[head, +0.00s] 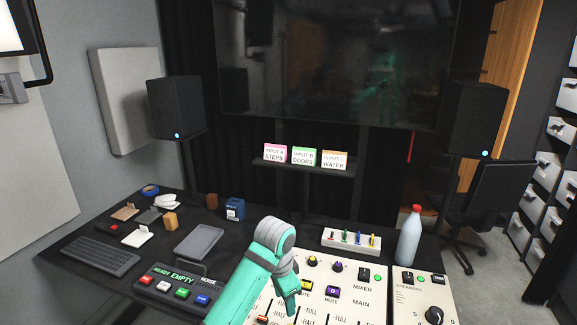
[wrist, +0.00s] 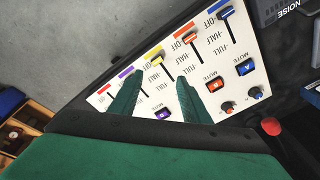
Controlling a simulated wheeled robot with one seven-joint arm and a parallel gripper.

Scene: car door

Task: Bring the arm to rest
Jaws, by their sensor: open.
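My teal and grey arm rises from the bottom edge of the head view, bends at a grey joint and points down over the white mixer panel (head: 345,301). The jaws are too small to make out there. In the wrist view my gripper (wrist: 156,84) is open, its two green fingers apart with nothing between them. They overlap the mixer panel (wrist: 215,55) in the picture, partly hiding its sliders. Red, purple, yellow, orange and blue slider caps show along the OFF end. I cannot tell whether the fingertips touch the panel.
Right of the mixer are a bottle (head: 408,236) and a speakers panel (head: 421,300). A box with coloured levers (head: 351,240) stands behind. Left are a noise panel (head: 176,287), tablet (head: 199,242) and keyboard (head: 87,257). Cards (head: 305,158) stand on a shelf below the dark screen.

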